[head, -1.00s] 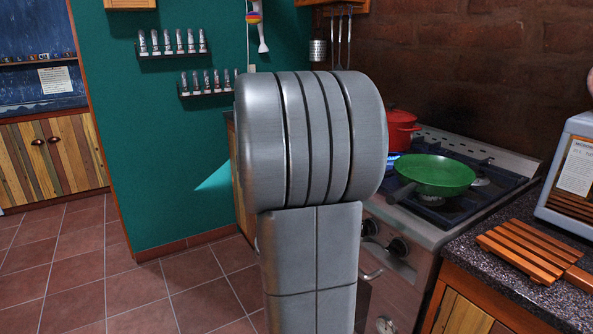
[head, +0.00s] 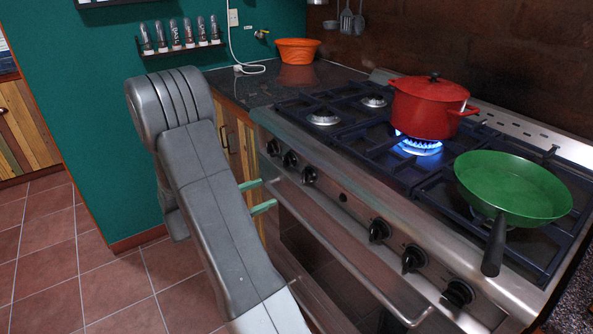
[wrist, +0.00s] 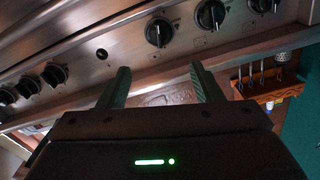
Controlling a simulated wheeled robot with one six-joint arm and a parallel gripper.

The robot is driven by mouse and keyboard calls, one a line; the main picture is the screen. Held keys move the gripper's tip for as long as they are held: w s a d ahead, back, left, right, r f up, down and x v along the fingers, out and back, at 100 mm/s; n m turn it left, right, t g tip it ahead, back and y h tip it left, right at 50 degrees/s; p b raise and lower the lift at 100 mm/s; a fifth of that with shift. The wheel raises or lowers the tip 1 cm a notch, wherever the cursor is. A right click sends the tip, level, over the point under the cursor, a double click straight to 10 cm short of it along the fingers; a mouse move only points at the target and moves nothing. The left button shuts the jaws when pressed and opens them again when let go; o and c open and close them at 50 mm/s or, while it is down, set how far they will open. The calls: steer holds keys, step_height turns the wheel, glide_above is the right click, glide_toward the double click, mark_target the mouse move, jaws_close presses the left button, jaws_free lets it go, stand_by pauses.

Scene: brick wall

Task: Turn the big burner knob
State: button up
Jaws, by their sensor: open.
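Several black burner knobs sit along the steel stove front in two groups. The left group includes a knob (head: 309,174) nearest the middle, and the right group includes another (head: 379,230). Which one is the big burner's knob I cannot tell. My gripper (head: 269,192) is open and empty, its green fingers pointing toward the stove front, below the left group of knobs. In the wrist view my gripper (wrist: 160,72) has its fingers spread, apart from the knobs. One knob (wrist: 158,31) shows just beyond the gap between them.
A blue flame burns under a red pot (head: 431,108) on the stove. A green pan (head: 512,187) sits at the right, its handle (head: 495,246) overhanging the front. An oven handle bar (head: 340,255) runs below the knobs. An orange bowl (head: 298,50) stands on the left counter.

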mark_target(303, 177)
steer(key=x, duration=1.3)
steer(key=shift+d+b, duration=0.25)
steer(key=shift+b, duration=0.05)
steer(key=c, duration=0.9)
